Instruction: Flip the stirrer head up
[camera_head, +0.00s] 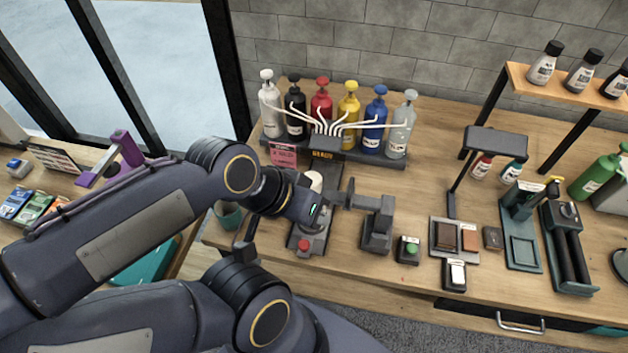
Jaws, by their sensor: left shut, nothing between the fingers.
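A grey stirrer-like machine (377,222) stands near the front edge of the wooden table, just right of my left gripper. Its head (355,200) juts out sideways to the left, towards my gripper. My left gripper (316,211) is shut and empty, over a grey base with a red button (304,245). The gripper's wrist hides part of that base, and its fingertips are hard to make out. A pale, cup-like piece (314,182) shows just behind the gripper. I cannot tell whether the gripper touches the head. My right gripper is out of view.
Several coloured pump bottles (349,104) with white spouts stand in a rack behind. A teal cup (229,215) is left, partly behind my arm.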

